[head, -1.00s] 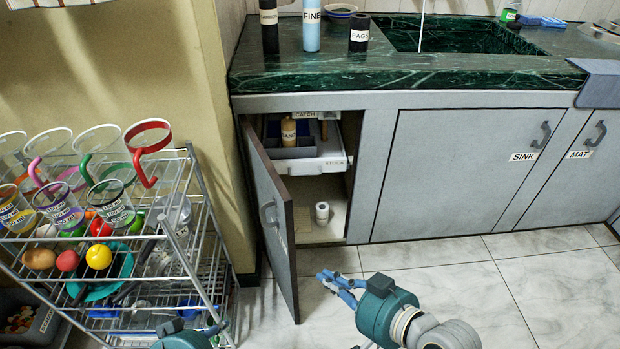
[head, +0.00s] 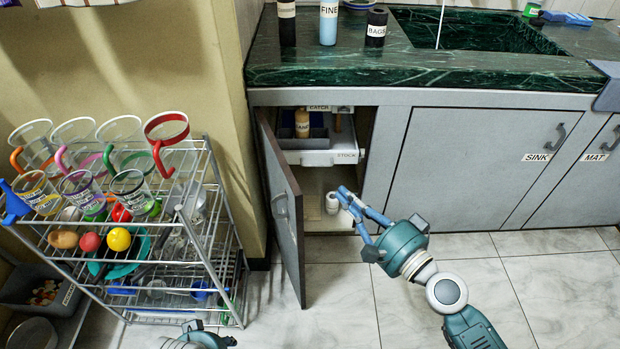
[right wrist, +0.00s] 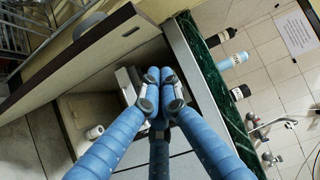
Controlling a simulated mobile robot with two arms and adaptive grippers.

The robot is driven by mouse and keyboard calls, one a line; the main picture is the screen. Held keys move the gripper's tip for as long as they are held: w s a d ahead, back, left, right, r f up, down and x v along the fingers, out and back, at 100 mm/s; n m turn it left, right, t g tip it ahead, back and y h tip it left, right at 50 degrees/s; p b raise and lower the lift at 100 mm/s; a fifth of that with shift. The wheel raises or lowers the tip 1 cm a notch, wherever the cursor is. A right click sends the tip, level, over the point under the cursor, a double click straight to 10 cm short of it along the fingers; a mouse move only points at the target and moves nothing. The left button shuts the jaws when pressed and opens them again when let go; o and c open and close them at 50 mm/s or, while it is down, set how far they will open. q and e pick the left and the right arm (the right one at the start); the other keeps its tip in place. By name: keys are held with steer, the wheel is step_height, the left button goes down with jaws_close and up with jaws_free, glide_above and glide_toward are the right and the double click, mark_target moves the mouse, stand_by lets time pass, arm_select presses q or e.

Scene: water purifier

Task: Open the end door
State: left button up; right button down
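The end door (head: 285,215) is the grey cabinet door at the left end of the counter. It stands swung out, showing its edge and its outer face with a handle (head: 280,204). Its inner side also shows in the right wrist view (right wrist: 85,52). My right gripper (head: 346,196) is in front of the cabinet opening, right of the door and apart from it. In the right wrist view its blue fingertips (right wrist: 160,78) come together with nothing seen between them. My left gripper (head: 205,339) shows only partly at the bottom edge; its fingers are unclear.
Inside the cabinet are a white drawer labelled STOCK (head: 322,157) and a small white roll (head: 332,203). A wire rack (head: 205,260) with cups and balls stands left of the door. The SINK door (head: 470,165) and MAT door (head: 590,170) are shut. Floor in front is clear.

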arm_select(q)
step_height(320, 180, down, 10)
steer(key=s+p, duration=0.1)
steer(key=p, duration=0.1)
steer(key=shift+s+r+g, duration=0.25)
steer(key=shift+s+g, duration=0.05)
arm_select(e)
steer(key=w+a, duration=0.4)
steer(key=a, duration=0.4)
steer(key=shift+w, duration=0.35)
